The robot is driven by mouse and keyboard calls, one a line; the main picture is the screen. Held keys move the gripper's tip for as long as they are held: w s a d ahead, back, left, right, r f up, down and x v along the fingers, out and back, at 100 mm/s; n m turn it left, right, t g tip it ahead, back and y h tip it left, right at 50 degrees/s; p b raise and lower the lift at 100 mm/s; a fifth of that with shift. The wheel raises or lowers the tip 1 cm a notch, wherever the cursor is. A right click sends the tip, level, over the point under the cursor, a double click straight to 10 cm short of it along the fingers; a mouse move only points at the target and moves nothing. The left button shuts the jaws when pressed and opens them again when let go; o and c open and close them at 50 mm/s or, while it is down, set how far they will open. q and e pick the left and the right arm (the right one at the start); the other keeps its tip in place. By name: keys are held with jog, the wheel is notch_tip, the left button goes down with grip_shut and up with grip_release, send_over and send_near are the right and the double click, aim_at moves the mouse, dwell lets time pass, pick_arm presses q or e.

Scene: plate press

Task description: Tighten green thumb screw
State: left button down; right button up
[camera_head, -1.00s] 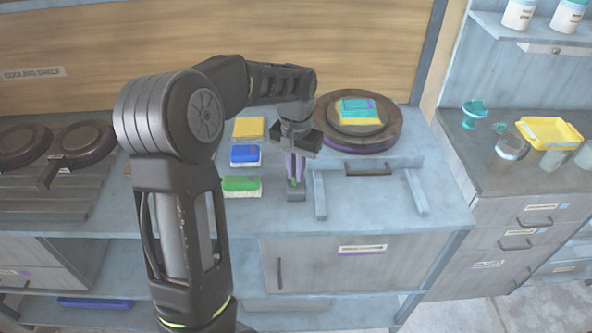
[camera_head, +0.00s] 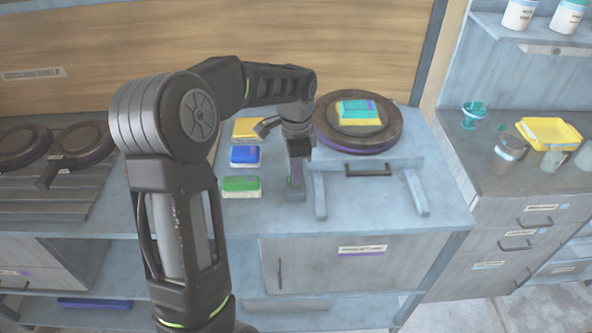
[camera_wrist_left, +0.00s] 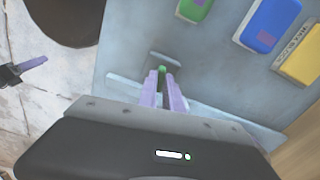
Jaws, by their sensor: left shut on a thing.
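The green thumb screw (camera_wrist_left: 162,69) shows as a small green tip between the purple fingertips in the left wrist view. In the head view it is hidden behind the fingers. My left gripper (camera_head: 296,182) points down at a small grey-blue block (camera_head: 295,196) on the bench, left of the press frame. Its fingers (camera_wrist_left: 162,76) are shut on the screw. What appears to be my right gripper (camera_wrist_left: 30,68) shows at the left edge of the left wrist view, away from the screw; its opening cannot be told.
Green (camera_head: 241,184), blue (camera_head: 245,155) and yellow (camera_head: 249,128) blocks lie left of the gripper. The grey-blue press frame (camera_head: 320,190) with a dark handle (camera_head: 368,170) stands close on the right. A round dark plate (camera_head: 390,137) bearing stacked pads lies behind. Bench front is clear.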

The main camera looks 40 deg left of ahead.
pick_arm(q)
jog(key=shift+m, duration=1)
jog(key=c, duration=1.5)
grip_release()
jog(key=shift+r, duration=0.1)
notch_tip(320, 180, up, 8)
jog(key=shift+f+b, duration=0.2)
jog(key=shift+b, duration=0.1)
